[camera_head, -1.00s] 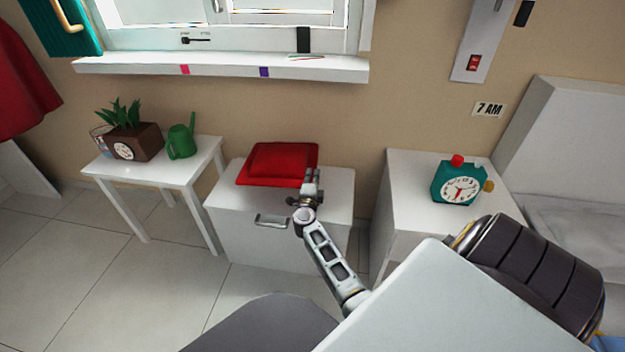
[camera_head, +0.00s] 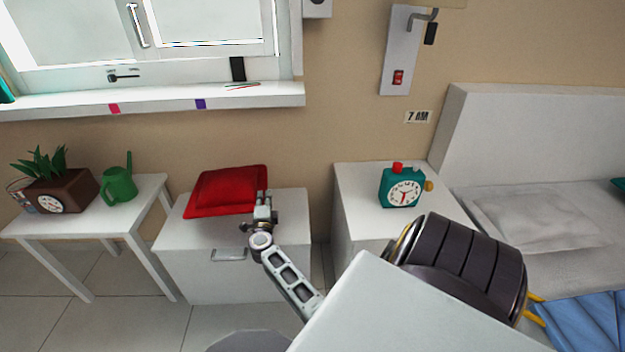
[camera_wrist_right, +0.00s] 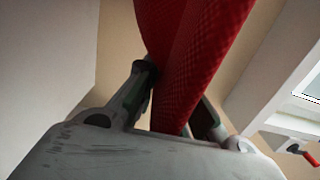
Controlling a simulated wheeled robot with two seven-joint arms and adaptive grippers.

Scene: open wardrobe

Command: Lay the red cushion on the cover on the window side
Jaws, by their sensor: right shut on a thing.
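The red cushion (camera_head: 226,189) is at the white chest with a handle (camera_head: 290,204), below the window. My right gripper (camera_head: 263,207) is at the cushion's right front corner. In the right wrist view the red cushion (camera_wrist_right: 190,60) stands up between the fingers of my right gripper (camera_wrist_right: 178,110), which is shut on it. I cannot tell whether the cushion still touches the chest top. A blue cover (camera_head: 585,325) shows partly on the bed at the lower right, cut by the picture edge. My left gripper is not in view.
A white side table (camera_head: 148,190) holds a planter (camera_head: 75,190) and a green watering can (camera_head: 119,186). A white cabinet (camera_head: 350,205) with a teal alarm clock (camera_head: 402,188) stands between the chest and the bed. A pillow (camera_head: 535,215) lies on the bed.

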